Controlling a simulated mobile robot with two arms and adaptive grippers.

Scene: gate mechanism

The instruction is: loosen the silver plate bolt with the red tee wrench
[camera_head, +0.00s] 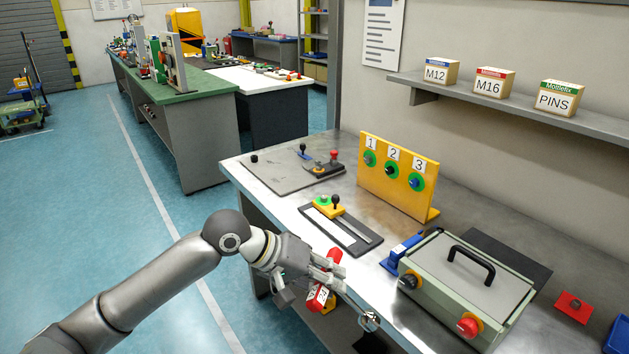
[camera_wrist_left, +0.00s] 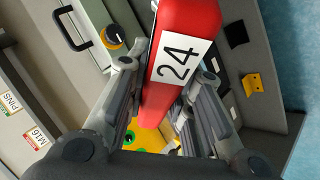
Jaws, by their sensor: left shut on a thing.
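My left gripper (camera_head: 335,283) is shut on the red tee wrench (camera_head: 317,298), in front of the table's front edge. In the left wrist view the red wrench (camera_wrist_left: 178,60) carries a white label reading 24 and sits between the fingers. A metal end, perhaps the wrench's socket, shows to the lower right of the gripper in the head view. A yellow upright plate (camera_head: 398,180) stands on the table, with bolts in green rings under numbers 1, 2 and 3. The gripper is well apart from the plate. My right gripper is out of view.
A green-grey box (camera_head: 462,292) with a black handle and knobs stands right of the gripper. A black slider base (camera_head: 350,234) with a yellow block lies between gripper and plate. A grey board (camera_head: 285,176) with levers lies further back. A shelf holds labelled boxes (camera_head: 493,82).

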